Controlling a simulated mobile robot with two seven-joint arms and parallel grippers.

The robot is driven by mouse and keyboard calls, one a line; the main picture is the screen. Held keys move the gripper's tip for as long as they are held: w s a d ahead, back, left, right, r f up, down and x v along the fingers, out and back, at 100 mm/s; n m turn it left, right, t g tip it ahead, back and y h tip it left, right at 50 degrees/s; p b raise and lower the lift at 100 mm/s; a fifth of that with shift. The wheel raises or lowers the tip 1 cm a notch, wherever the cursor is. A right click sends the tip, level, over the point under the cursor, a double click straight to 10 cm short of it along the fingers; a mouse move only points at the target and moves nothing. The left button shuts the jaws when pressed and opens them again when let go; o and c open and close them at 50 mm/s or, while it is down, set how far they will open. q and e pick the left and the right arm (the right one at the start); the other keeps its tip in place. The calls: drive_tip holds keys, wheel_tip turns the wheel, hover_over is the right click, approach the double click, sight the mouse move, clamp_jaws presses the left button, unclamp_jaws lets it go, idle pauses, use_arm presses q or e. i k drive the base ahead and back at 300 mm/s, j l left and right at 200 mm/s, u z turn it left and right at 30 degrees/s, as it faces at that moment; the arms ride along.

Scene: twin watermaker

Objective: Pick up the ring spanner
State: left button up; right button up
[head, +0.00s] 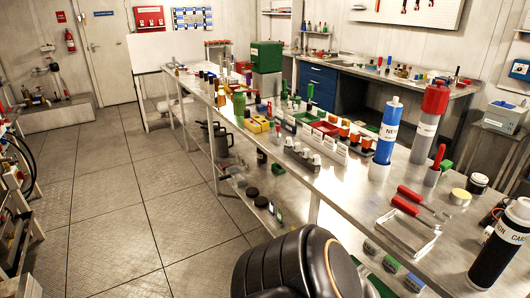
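I cannot make out a ring spanner for certain in the head view. Two red-handled tools (418,202) with thin metal ends lie at the near right of the long metal workbench (345,205), by a shallow metal tray (407,236). Their exact kind is too small to tell. Several small items farther along the bench are also too small to identify. Neither of my grippers is in view. A dark, rounded, ribbed part at the bottom centre, seemingly mine, hides part of the bench's lower shelf and the floor.
A blue cylinder (385,140) and a grey cylinder with a red top (429,125) stand upright on the bench. A black-and-white canister (497,255) stands at the near right corner. A green box (266,56) is at the back. The tiled floor (125,190) to the left is clear.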

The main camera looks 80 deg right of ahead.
sight(412, 211)
drive_tip(key=z, duration=3.75)
drive_tip(key=j+z, duration=0.3)
drive_tip(key=i+j+z, duration=0.1)
drive_tip(key=z, duration=0.25)
drive_tip(key=j+z, duration=0.35)
drive_tip(key=j, duration=1.5)
drive_tip(key=k+j+z, duration=0.15)
drive_tip(key=j, duration=0.75)
